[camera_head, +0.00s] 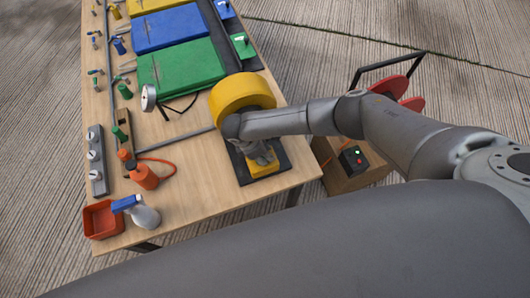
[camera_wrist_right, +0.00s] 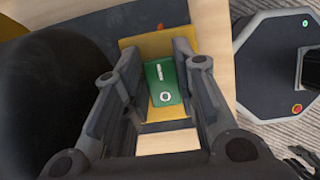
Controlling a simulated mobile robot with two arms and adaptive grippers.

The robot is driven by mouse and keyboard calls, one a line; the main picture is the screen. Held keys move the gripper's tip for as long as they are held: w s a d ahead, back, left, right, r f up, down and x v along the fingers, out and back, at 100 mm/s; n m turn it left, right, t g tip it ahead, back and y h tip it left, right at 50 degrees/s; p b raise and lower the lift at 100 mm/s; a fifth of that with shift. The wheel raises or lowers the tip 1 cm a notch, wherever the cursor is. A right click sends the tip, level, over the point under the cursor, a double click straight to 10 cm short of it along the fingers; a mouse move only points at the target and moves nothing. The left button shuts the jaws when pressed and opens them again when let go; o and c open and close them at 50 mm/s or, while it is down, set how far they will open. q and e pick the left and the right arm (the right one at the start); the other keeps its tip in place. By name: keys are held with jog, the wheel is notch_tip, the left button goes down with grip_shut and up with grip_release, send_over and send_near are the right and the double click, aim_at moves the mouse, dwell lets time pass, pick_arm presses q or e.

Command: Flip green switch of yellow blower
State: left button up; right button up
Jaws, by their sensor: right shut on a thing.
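The yellow blower (camera_head: 243,92) stands on a dark mat at the near right end of the wooden table, with a yellow base (camera_head: 265,168) in front of its round housing. In the right wrist view the green switch (camera_wrist_right: 166,84), with white line and circle marks, sits on the yellow base (camera_wrist_right: 160,46). My right gripper (camera_head: 262,154) is down at the base. In the right wrist view its two fingers (camera_wrist_right: 160,62) stand on either side of the switch, shut on it. In the head view the gripper hides the switch. My left gripper is not in view.
Green (camera_head: 181,66) and blue (camera_head: 170,30) folded pieces lie behind the blower. A wooden box (camera_head: 345,172) is on the floor at the right. The table's near middle is clear.

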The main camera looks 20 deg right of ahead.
dwell(0.3)
jog(key=o, duration=0.7)
jog(key=shift+o, duration=0.2)
jog(key=v, duration=1.2)
jog(key=shift+a+f, duration=0.1)
jog(key=shift+a, duration=0.1)
